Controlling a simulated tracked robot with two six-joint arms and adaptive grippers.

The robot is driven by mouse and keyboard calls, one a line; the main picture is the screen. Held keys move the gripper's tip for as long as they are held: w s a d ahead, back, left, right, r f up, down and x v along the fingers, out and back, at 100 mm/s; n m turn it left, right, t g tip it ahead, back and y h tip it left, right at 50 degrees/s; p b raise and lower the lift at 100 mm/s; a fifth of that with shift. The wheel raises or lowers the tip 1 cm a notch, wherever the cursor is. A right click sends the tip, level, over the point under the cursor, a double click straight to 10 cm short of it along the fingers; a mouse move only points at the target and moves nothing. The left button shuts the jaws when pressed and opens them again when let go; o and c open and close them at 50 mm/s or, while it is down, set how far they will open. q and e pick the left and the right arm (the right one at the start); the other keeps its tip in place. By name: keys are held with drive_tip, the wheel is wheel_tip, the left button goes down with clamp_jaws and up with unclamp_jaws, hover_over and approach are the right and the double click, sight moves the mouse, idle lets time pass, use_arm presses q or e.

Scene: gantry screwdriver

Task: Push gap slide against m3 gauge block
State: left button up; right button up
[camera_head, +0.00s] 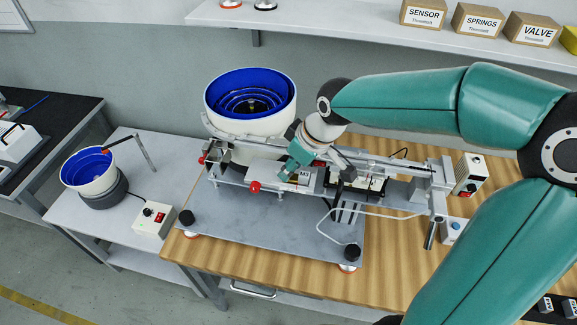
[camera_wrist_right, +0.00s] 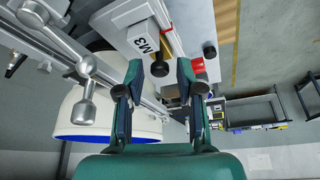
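The M3 gauge block (camera_head: 304,175) is a pale block marked M3 on the rail assembly in the head view. It also shows in the right wrist view (camera_wrist_right: 143,38), near the top. My right gripper (camera_head: 290,168) is just left of the block, over the assembly. In the right wrist view my right gripper (camera_wrist_right: 159,72) has its two dark fingers apart, with a dark round knob (camera_wrist_right: 160,67) appearing between the tips; contact cannot be told. The gap slide cannot be clearly singled out; the gripper covers part of that area. My left gripper is not in view.
A large white bowl feeder with blue inside (camera_head: 250,90) stands behind the gripper. A red knob (camera_head: 254,187) sticks out at the assembly's front. The grey base plate (camera_head: 275,225) has bare room in front. A control box (camera_head: 470,172) stands at right.

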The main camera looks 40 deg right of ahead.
clamp_jaws()
drive_tip(key=shift+d+f+b, duration=0.1)
drive_tip(key=shift+b, duration=0.4)
drive_tip(key=shift+o, duration=1.6)
unclamp_jaws()
drive_tip(key=shift+r, duration=0.2)
drive_tip(key=v, duration=1.2)
drive_tip(key=shift+s+f, duration=0.1)
drive_tip(key=shift+f, duration=0.05)
